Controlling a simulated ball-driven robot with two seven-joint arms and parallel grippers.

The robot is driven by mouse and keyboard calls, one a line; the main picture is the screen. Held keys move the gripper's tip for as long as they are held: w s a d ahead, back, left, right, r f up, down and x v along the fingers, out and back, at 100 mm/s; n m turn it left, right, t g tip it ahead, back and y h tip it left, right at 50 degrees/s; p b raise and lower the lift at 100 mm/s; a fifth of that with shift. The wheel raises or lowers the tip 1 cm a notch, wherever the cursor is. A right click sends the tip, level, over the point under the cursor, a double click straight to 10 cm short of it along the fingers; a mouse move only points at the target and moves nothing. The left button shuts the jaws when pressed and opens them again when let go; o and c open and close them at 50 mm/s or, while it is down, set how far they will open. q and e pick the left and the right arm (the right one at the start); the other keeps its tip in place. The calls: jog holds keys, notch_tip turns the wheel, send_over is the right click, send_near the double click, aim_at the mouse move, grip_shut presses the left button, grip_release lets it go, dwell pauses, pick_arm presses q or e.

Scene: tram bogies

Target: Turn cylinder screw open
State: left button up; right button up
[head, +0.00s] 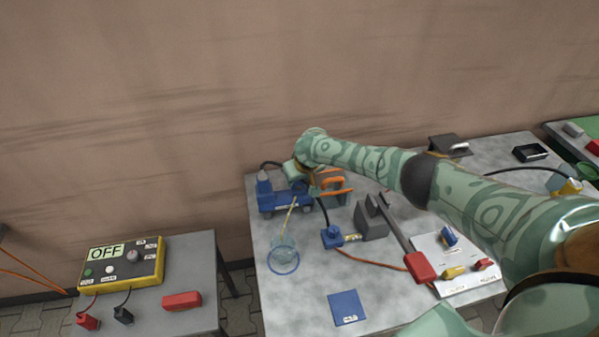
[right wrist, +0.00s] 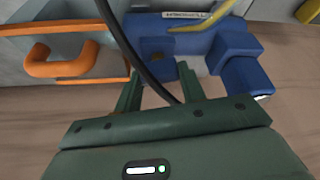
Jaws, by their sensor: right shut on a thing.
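A blue cylinder unit (head: 267,198) stands at the back left of the grey table. My right gripper (head: 302,180) reaches down to its right side from above. In the right wrist view, its two green fingers (right wrist: 158,78) are shut on a small blue part (right wrist: 157,50) of the blue unit (right wrist: 243,62). This part may be the cylinder screw, but the fingers and a black cable (right wrist: 135,55) partly hide it. A yellow tube (head: 291,214) runs from the unit down to a clear jar (head: 283,262). My left gripper is out of view.
An orange handle (head: 332,186) is close right of the gripper, also in the right wrist view (right wrist: 63,68). A blue connector (head: 333,237), grey block (head: 370,222) and red-ended lever (head: 420,267) stand further right. A blue card (head: 346,307) lies in front. A yellow OFF box (head: 122,265) sits left.

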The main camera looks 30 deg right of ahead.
jog(key=shift+f+n+y, duration=0.15)
jog(key=shift+n+y, duration=0.25)
jog(key=shift+n, duration=0.4)
jog(key=n+y+b, duration=0.1)
jog(key=n+b, duration=0.1)
jog(key=n, duration=0.1)
jog(key=shift+f+n+g, duration=0.15)
jog(key=shift+n+g, duration=0.15)
jog(key=shift+n, duration=0.1)
jog(key=n+y+b, duration=0.1)
jog(key=n+b, duration=0.1)
jog(key=n+g+b, duration=0.1)
jog(key=n, duration=0.2)
jog(key=shift+d+y+b, duration=0.1)
jog(key=shift+y+b, duration=0.3)
jog(key=shift+w+r+n+g+y+b, duration=0.15)
jog(key=shift+n+g+b, duration=0.25)
jog(key=shift+n+b, duration=0.5)
jog(key=shift+r+n+g+y+b, duration=0.1)
jog(key=shift+n+g+y+b, duration=0.25)
jog(key=shift+n, duration=0.95)
jog(key=o, duration=1)
